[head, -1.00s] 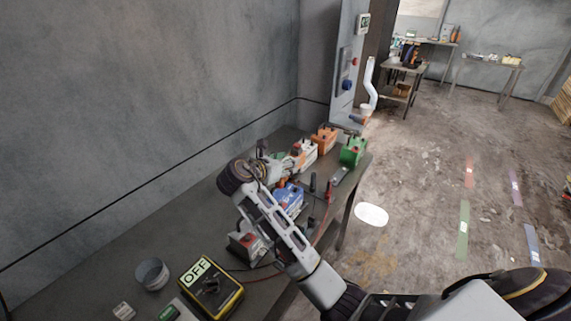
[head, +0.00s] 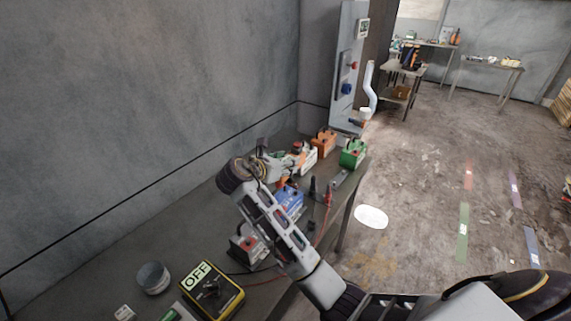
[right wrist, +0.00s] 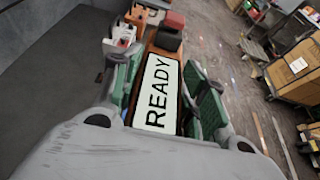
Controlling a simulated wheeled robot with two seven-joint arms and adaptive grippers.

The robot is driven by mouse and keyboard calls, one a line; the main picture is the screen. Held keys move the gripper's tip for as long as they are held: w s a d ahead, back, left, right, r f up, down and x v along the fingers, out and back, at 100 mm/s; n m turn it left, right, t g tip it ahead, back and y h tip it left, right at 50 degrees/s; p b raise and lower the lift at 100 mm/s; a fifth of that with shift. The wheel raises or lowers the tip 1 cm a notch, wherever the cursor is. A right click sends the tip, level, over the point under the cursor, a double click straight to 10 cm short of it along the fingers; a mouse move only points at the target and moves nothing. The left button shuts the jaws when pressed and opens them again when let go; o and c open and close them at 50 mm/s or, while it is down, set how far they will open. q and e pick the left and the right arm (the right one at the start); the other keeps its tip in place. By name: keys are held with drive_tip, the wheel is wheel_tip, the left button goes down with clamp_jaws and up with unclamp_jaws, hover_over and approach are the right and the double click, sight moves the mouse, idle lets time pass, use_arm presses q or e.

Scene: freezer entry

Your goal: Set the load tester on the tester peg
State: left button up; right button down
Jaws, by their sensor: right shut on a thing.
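My right arm reaches in from the lower right over the bench, with its right gripper (head: 284,166) small and partly merged with the batteries behind. In the right wrist view the right gripper (right wrist: 158,88) has its green-padded fingers on both sides of a brown-orange device with a white READY label, which looks like the load tester (right wrist: 158,92). The gripper is shut on it. In the head view I cannot make the device out clearly. I cannot pick out the tester peg with certainty. My left gripper is not in view.
The bench (head: 110,262) carries an orange battery (head: 323,142), a green one (head: 353,154), a blue one (head: 289,199) and a grey one (head: 246,245). A yellow box reading OFF (head: 211,289) and a round grey tin (head: 153,278) stand nearer. A wall panel (head: 350,70) rises behind.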

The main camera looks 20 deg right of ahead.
drive_tip(key=shift+r, duration=1)
idle(0.4)
